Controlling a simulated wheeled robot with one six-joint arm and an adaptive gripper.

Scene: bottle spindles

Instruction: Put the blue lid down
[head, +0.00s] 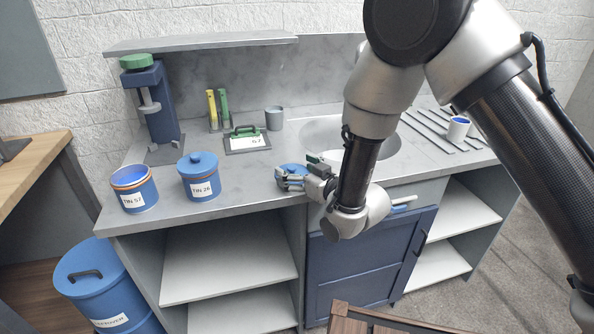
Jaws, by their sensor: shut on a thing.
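My gripper (292,180) is shut on the blue lid (290,168), at the front of the grey counter, left of the sink. The lid is mostly hidden behind the fingers, and I cannot tell whether it touches the counter. The blue tin marked TIN 57 (134,190) stands at the counter's left end with no lid on it. The blue tin marked TIN 26 (199,180) stands to its right, with a blue knobbed lid on top.
A dark blue machine (153,108) is at back left. The sink (335,137) and a white cup (458,128) are to the right. Bare counter (240,183) lies between TIN 26 and my gripper.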

